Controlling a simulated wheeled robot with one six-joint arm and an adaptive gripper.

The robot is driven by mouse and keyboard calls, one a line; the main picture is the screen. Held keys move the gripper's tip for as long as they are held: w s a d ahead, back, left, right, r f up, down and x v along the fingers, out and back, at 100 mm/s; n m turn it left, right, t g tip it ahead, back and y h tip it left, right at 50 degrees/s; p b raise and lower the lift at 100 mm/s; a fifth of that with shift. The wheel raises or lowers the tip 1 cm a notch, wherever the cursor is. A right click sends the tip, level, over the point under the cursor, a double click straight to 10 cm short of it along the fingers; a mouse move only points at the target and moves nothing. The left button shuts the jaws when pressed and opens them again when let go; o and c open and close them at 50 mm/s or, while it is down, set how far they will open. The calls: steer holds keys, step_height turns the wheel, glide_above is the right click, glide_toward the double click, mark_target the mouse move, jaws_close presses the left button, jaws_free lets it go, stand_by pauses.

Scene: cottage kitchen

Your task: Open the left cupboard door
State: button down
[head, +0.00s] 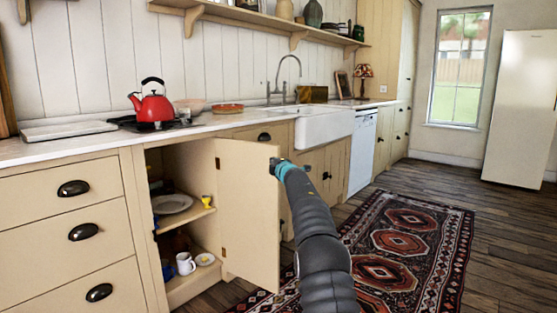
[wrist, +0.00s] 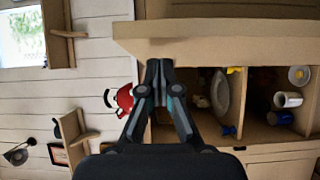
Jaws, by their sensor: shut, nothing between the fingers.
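The cream cupboard door (head: 248,215) stands wide open, swung out from its hinges on the right side of the opening. It also shows as a beige panel across the top of the wrist view (wrist: 230,40). My gripper (head: 275,164) is at the door's free edge, near its top corner. In the wrist view my gripper (wrist: 160,68) is shut and empty, its tips close to the door; whether they touch it I cannot tell. The cupboard's inside (head: 165,220) is exposed. The door's handle is hidden.
Inside are a plate (head: 171,204), a yellow cup (head: 206,200) and a white mug (head: 185,264). Drawers (head: 70,235) lie left of the opening. A red kettle (head: 153,107) stands on the counter above. A patterned rug (head: 410,243) covers the floor at right.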

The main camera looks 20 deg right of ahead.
steer(key=shift+d, duration=0.15)
stand_by(0.3)
steer(key=s+d, duration=0.5)
steer(key=d, duration=0.3)
steer(key=shift+p, duration=0.4)
steer(key=s+d+f+m+g+h, duration=0.2)
steer(key=d+f+m, duration=0.2)
steer(key=f, duration=0.2)
steer(key=s+d+f+m+g+h, duration=0.2)
steer(key=d+f+m+h, duration=0.1)
steer(key=f+m, duration=0.15)
steer(key=s+a+f+m+g, duration=0.1)
steer(key=s+f+m+g, duration=0.35)
steer(key=s, duration=0.35)
steer(key=s+a+r+m+g+y, duration=0.1)
steer(key=s+a+y, duration=0.1)
steer(key=s+a, duration=0.9)
steer(key=s+a+r+m+g+y, duration=0.1)
steer(key=s+a, duration=1.1)
steer(key=s, duration=1.3)
steer(key=s+a+m+g+y, duration=0.2)
steer(key=s+a, duration=1)
steer(key=s, duration=0.6)
steer(key=shift+s+r+m+y, duration=0.3)
steer(key=shift+r+m, duration=0.1)
